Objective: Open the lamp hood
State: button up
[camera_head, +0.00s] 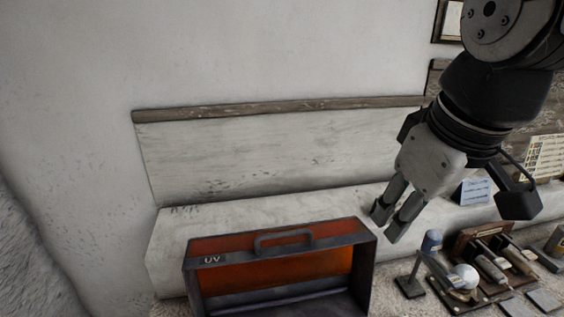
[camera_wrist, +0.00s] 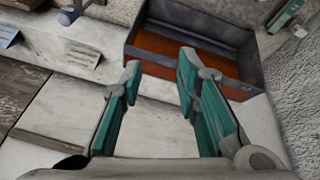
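The lamp hood (camera_head: 222,249) is a dark grey box marked "UV" with an orange panel, at the bottom centre of the head view. A grey bar handle (camera_head: 286,238) is on the upper part of its panel. The hood's lower part is cut off by the picture edge. My gripper (camera_head: 387,222) is above and to the right of the hood, fingers pointing down, apart from it. In the wrist view, the fingers (camera_wrist: 160,68) are spread with nothing between them, and the hood (camera_wrist: 165,44) lies beyond them. The handle cannot be made out there.
Right of the hood are a small stand (camera_head: 410,286), a blue cup-like item (camera_head: 432,241) and a dark tool rack (camera_head: 466,240) with a white ball (camera_head: 466,276). A blue card (camera_head: 474,191) leans behind. A white ledge (camera_head: 250,217) runs along the wall.

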jog(key=w+a+r+n+g, duration=0.1)
jog(key=w+a+n+g, duration=0.1)
jog(key=w+a+n, duration=0.55)
jog(key=n+g+b, duration=0.1)
jog(key=n+g, duration=0.1)
jog(key=n, duration=0.5)
send_near(283, 233)
notch_tip(283, 233, down, 8)
jog(key=shift+w+f+p, duration=0.1)
jog(key=shift+w+p, duration=0.05)
jog(key=shift+p, duration=0.6)
grip_shut()
